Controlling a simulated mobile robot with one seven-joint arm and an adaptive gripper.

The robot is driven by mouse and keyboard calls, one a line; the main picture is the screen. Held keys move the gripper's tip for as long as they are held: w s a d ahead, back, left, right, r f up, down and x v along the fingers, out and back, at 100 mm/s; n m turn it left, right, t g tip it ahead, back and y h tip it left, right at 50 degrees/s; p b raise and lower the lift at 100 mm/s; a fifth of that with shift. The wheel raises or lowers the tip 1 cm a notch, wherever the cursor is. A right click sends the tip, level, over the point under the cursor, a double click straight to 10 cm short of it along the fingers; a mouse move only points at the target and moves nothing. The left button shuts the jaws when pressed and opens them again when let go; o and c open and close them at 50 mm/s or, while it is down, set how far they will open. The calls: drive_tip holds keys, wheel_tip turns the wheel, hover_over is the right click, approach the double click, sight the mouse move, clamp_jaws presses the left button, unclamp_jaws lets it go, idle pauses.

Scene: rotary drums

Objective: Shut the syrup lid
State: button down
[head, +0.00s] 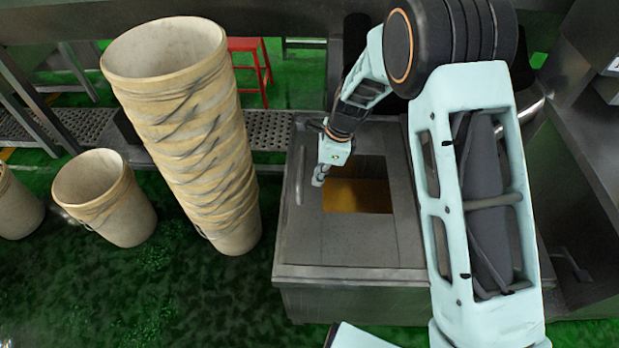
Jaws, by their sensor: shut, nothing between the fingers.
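The syrup tank (345,245) is a grey metal box standing on the green floor. A rectangular opening in its top is uncovered and shows amber syrup (362,197) inside. A thin upright handle (300,176) sits on the left part of the top, which may belong to the lid; I cannot make out the lid's own edges. My gripper (318,181) is shut and empty. It points down close to the left edge of the opening, just right of the handle. I cannot tell whether it touches the metal. My arm hides the right side of the tank.
A tall leaning stack of beige buckets (195,130) stands left of the tank. A single beige bucket (105,198) and part of another (15,205) stand farther left. A perforated metal step (265,132) and a red stool (250,62) are behind. Green floor is clear in front left.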

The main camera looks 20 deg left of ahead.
drive_tip(key=d+v, duration=0.1)
drive_tip(key=v, duration=0.9)
drive_tip(key=shift+w+d, duration=0.2)
drive_tip(key=shift+w, duration=0.1)
